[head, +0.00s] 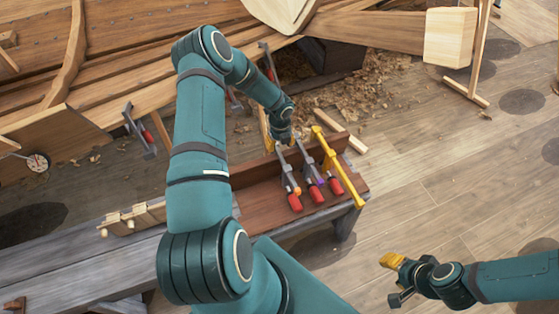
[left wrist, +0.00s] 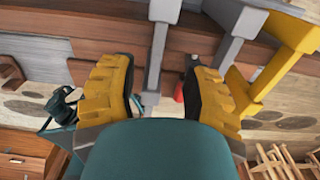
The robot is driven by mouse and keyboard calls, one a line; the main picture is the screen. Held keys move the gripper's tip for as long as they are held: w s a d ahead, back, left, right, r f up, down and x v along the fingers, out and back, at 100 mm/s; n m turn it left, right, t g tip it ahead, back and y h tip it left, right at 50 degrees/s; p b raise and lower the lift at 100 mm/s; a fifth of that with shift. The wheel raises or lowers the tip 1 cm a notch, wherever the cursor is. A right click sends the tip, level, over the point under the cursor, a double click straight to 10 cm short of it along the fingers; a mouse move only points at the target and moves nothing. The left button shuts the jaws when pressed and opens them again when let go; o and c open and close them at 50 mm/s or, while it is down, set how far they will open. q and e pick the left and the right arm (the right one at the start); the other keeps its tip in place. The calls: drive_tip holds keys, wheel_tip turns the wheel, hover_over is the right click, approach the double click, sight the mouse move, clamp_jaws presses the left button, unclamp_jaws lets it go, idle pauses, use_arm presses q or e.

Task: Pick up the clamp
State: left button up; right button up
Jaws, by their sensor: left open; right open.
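Several bar clamps with red handles stand at the wooden tool box on the bench in the head view. A yellow clamp (head: 340,172) is at the right. My left gripper (head: 281,138) is over the upper ends of the grey clamps, partly hidden by its own wrist. In the left wrist view its yellow fingers are apart, with a grey bar (left wrist: 158,45) seen between them; contact cannot be told. My right gripper (head: 391,270) is open, empty and well away, over the floor.
The brown wooden box (head: 262,208) sits on the grey bench (head: 85,252). The wooden hull (head: 130,60) fills the back left. More clamps (head: 139,130) are on the hull side. A wooden mallet-like block (head: 450,37) is at top right. The floor at right is clear.

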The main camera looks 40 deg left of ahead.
sight(280, 153)
use_arm(q)
drive_tip(key=shift+s+f+b, duration=0.15)
drive_tip(key=shift+f+b, duration=0.35)
drive_tip(key=shift+f, duration=2.45)
drive_tip(key=shift+r, duration=0.1)
drive_tip(key=shift+c, duration=0.4)
clamp_jaws()
